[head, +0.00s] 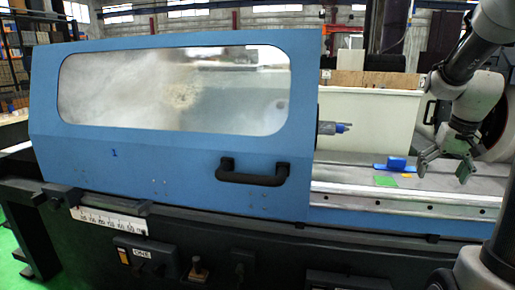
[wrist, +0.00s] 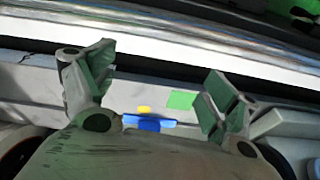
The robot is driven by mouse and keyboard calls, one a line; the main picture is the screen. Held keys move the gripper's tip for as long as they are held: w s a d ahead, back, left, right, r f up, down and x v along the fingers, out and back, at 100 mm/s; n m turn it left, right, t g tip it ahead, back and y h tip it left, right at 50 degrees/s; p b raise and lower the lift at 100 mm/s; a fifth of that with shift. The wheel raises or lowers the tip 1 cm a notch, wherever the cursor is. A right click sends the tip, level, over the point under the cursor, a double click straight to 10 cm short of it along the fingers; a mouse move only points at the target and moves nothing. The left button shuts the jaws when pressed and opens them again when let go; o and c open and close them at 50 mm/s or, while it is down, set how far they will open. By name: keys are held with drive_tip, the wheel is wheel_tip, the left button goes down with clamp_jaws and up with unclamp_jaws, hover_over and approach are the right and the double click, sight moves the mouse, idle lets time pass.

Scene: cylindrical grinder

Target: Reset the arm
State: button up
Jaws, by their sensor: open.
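My gripper (head: 442,170) hangs at the right of the head view, above the grey machine bed, with its fingers apart and nothing between them. In the wrist view my gripper (wrist: 160,95) shows two spread fingers with green pads. My arm comes down from the upper right corner of the head view.
A blue grinder door (head: 180,180) with a window and black handle (head: 253,175) fills the left and middle. On the bed (head: 340,178) lie a blue block (head: 397,164), a green patch (head: 385,181) and a small yellow piece (wrist: 144,109). A spindle tip (head: 335,128) juts out beside the door.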

drive_tip(key=s+a+r+n+t, duration=0.1)
drive_tip(key=s+a+r+n, duration=0.1)
drive_tip(key=s+a, duration=0.6)
drive_tip(key=s+a+r+n+t, duration=0.1)
drive_tip(key=s+a+r+n, duration=0.1)
drive_tip(key=s+a, duration=0.6)
drive_tip(key=shift+s+a+r, duration=0.4)
drive_tip(key=shift+s, duration=0.75)
